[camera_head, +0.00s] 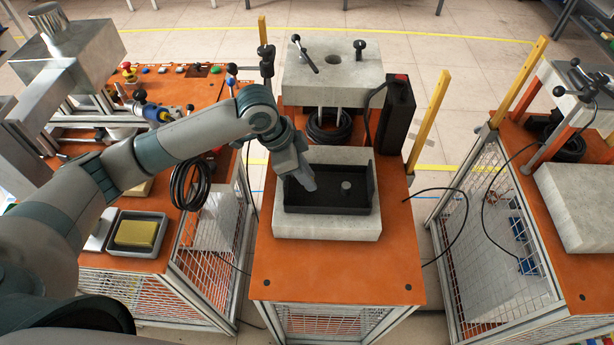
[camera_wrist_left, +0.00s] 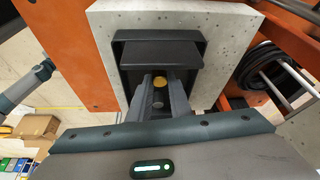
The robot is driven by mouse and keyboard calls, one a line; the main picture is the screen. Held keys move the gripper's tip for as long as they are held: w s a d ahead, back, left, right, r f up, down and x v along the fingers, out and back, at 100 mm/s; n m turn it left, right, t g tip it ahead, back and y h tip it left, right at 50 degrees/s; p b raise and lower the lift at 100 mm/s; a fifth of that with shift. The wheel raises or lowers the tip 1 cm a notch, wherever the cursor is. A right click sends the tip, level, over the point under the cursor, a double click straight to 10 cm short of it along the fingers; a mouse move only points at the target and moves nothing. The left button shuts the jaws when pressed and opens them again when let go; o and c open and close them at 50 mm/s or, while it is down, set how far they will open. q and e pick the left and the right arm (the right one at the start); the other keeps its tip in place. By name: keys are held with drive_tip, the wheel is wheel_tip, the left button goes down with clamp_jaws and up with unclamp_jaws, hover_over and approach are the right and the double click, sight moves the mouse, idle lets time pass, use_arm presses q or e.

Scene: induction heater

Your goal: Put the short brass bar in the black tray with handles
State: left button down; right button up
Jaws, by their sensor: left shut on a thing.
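The black tray (camera_head: 300,208) sits on a pale stone block at the middle station. Its back and side walls stand above its floor; it also shows in the left wrist view (camera_wrist_left: 160,37). My left gripper (camera_head: 309,185) points down into the left part of the tray; in the left wrist view (camera_wrist_left: 160,78) its fingers are close together. The short brass bar (camera_wrist_left: 159,84) shows there as a round brass face between the fingertips, and the gripper is shut on it. In the head view the bar is hidden. Whether it touches the tray floor I cannot tell. My right gripper is out of view.
A small grey round piece (camera_head: 346,186) is in the tray, right of the gripper. A stone-topped press (camera_head: 333,75) and black box (camera_head: 397,115) stand behind. A grey tray (camera_head: 112,247) with a yellow block is left. The orange tabletop (camera_head: 335,270) is clear in front.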

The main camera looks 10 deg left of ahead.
use_arm(q)
drive_tip(key=shift+f, duration=0.75)
drive_tip(key=c, duration=1.6)
unclamp_jaws()
drive_tip(key=shift+f, duration=0.1)
drive_tip(key=shift+b+v, duration=1.05)
drive_tip(key=shift+v, duration=2.85)
